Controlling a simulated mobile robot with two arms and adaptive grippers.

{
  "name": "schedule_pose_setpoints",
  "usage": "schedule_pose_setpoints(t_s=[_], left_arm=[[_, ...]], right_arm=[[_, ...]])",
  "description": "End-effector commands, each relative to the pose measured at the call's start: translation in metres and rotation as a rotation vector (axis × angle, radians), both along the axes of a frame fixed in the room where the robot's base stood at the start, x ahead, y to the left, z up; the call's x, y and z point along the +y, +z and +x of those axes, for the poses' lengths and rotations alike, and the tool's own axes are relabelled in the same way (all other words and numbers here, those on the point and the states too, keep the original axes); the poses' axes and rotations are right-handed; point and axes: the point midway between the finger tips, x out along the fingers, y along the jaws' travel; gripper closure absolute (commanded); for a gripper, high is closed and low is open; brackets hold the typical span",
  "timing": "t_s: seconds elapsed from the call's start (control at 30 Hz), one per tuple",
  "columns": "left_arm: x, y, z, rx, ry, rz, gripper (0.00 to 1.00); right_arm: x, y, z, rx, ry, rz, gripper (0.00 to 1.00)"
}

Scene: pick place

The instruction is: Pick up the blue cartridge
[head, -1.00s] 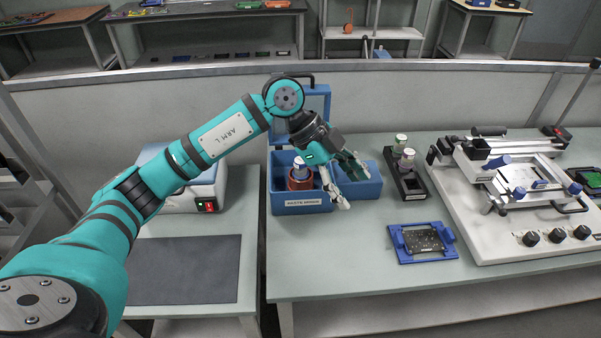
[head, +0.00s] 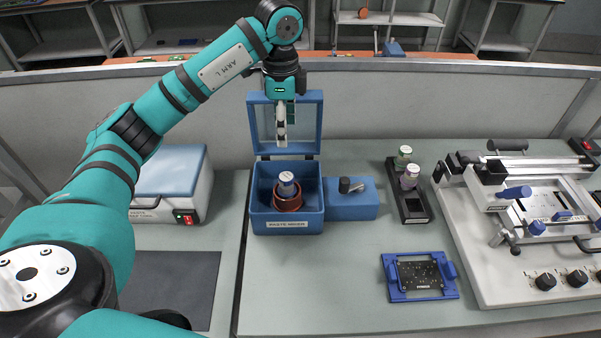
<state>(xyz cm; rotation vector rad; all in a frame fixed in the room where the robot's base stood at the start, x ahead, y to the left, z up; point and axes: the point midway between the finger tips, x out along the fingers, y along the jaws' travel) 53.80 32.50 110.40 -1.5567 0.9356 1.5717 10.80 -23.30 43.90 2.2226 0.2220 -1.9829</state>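My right gripper is out of view.
A black rack (head: 414,208) holds a green cartridge (head: 403,156) and a purple one (head: 410,177). A blue plate frame (head: 390,283) lies on the table. A white machine (head: 510,280) fills the right. A blue-lidded unit (head: 170,172) stands left. The table in front of the box is clear.

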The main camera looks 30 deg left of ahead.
Motion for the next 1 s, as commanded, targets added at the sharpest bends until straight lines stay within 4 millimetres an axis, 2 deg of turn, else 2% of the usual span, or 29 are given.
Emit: schedule_pose_setpoints(t_s=[0.1, 0.17, 0.4, 0.53, 0.7, 0.87, 1.0], left_arm=[[0.0, -0.005, -0.001, 0.002, -0.001, 0.0, 0.38], [0.0, -0.012, -0.001, 0.005, -0.002, -0.001, 0.38], [0.0, -0.061, -0.002, 0.006, -0.002, -0.002, 0.38], [-0.001, -0.089, -0.002, 0.006, -0.002, -0.002, 0.38], [-0.001, -0.114, -0.002, 0.002, -0.003, -0.002, 0.38], [0.0, -0.123, -0.002, 0.0, -0.003, -0.002, 0.38], [0.0, -0.138, -0.004, 0.006, -0.002, -0.002, 0.38]], right_arm=[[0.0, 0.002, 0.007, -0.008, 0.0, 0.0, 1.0], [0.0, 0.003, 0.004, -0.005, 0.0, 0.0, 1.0], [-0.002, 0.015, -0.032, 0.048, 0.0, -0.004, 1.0], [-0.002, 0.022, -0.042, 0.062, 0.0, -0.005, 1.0], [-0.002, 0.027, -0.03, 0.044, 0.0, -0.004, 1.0], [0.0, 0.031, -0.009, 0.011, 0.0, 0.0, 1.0], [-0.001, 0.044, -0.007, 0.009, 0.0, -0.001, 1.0]])
